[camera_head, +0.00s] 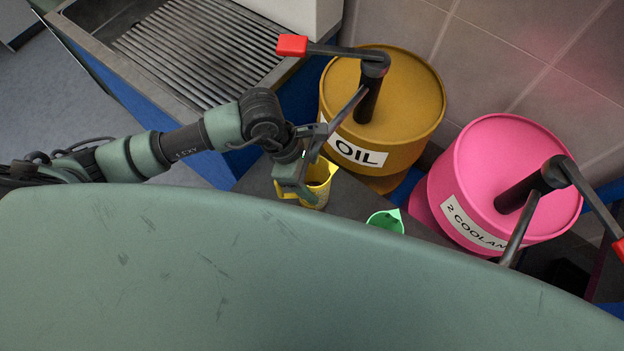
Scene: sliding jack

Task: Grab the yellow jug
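The yellow jug (321,187) stands upright on a dark surface in front of the yellow-brown OIL drum, near the middle of the head view. My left gripper (303,172) reaches in from the left and overlaps the jug's left and upper side. Part of the jug's yellow handle shows to the left of the fingers. The gripper hides part of the rim, and I cannot tell whether the fingers touch the jug or close on it. My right gripper is not in view.
A green jug (386,221) stands to the right, partly hidden below. The OIL drum (410,100) and a pink COOLANT drum (520,165) stand behind, each with a dark pump and crank. A ribbed metal sink (195,45) is at upper left.

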